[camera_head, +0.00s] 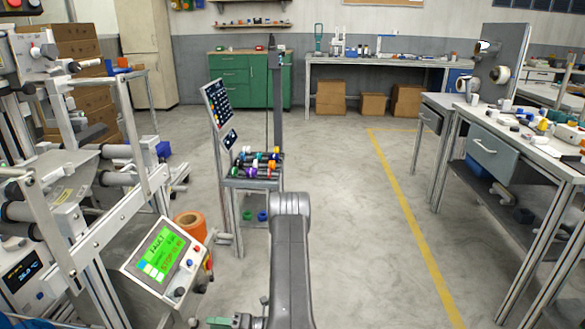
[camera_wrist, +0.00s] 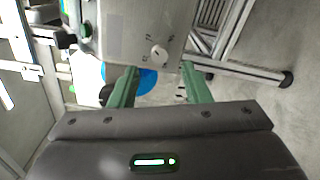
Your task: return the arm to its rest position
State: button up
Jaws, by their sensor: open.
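My arm (camera_head: 290,262) reaches up from the bottom middle of the head view, its grey link in front of the floor. A green finger of my gripper (camera_head: 222,322) shows at the bottom edge of that view, below the control panel. In the wrist view both green fingers of my gripper (camera_wrist: 159,70) are spread apart with nothing held between them. Beyond them are a grey box with a white knob (camera_wrist: 159,54) and a blue round thing (camera_wrist: 147,80), partly hidden by the left finger.
A machine with rollers (camera_head: 90,190) and a control panel with a green screen (camera_head: 165,255) stand close on the left. A small stand of colored reels (camera_head: 258,165) is ahead. A workbench (camera_head: 510,150) stands right. The floor (camera_head: 360,240) between is clear.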

aim_at(195, 323)
jog(key=d+p, duration=0.1)
jog(key=d, duration=0.8)
jog(key=a+b, duration=0.2)
jog(key=a, duration=1.2)
jog(key=shift+w+a, duration=0.15)
jog(key=shift+a, duration=0.25)
jog(key=shift+d+n+b, duration=0.25)
jog(key=shift+n+b, duration=0.05)
jog(key=shift+n, duration=0.5)
jog(key=n+b, duration=0.1)
jog(key=n, duration=0.5)
jog(key=n+b, duration=0.1)
jog(key=n, duration=0.3)
jog(key=shift+n, duration=2.1)
